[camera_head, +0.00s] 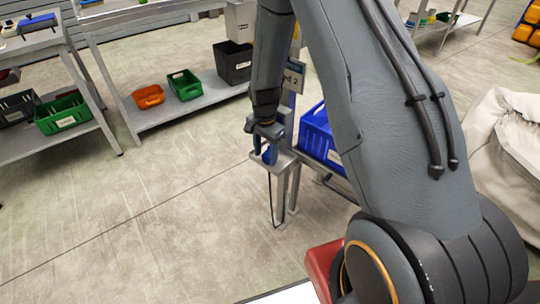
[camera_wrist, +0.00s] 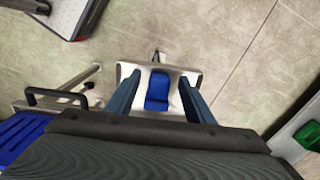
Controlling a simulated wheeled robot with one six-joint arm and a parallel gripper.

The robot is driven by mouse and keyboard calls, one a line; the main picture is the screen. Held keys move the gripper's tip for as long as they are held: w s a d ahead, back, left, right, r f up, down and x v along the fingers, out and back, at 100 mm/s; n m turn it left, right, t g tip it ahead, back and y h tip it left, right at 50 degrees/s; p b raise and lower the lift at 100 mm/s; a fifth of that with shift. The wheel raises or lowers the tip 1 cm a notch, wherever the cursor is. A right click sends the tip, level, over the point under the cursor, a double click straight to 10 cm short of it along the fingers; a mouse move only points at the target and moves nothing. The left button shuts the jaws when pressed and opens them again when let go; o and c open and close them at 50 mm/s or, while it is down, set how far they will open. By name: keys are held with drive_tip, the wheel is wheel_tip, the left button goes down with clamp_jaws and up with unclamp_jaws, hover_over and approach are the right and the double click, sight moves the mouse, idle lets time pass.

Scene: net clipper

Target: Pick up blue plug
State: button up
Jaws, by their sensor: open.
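The blue plug (camera_wrist: 158,91) sits on a small light-grey stand plate (camera_wrist: 180,72) in the wrist view, between my two fingers. My gripper (camera_wrist: 158,95) is open, with one finger on each side of the plug and a visible gap to each. In the head view my gripper (camera_head: 267,150) points down at the stand plate (camera_head: 281,160). The blue plug (camera_head: 267,157) shows there only in part, mostly hidden by the fingers. Whether the fingertips reach down to the plug's height is hard to tell.
A blue crate (camera_head: 318,138) stands close to the right of the stand, partly behind my arm. A bench (camera_head: 160,112) with orange, green and black bins is at the back left. The floor (camera_head: 130,230) left of the stand is clear.

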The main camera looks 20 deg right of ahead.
drive_tip(key=shift+f, duration=0.9)
drive_tip(key=c, duration=1.1)
drive_tip(key=shift+c, duration=0.2)
drive_tip(key=shift+r, duration=0.15)
drive_tip(key=shift+r, duration=0.5)
wheel_tip(320, 180, up, 2)
drive_tip(key=shift+r, duration=0.1)
drive_tip(key=s+d, duration=0.2)
drive_tip(key=s, duration=0.6)
drive_tip(key=s+d+b, duration=0.1)
drive_tip(key=s+d, duration=0.2)
drive_tip(key=s, duration=0.6)
drive_tip(key=shift+s+d, duration=0.15)
drive_tip(key=shift+d, duration=0.15)
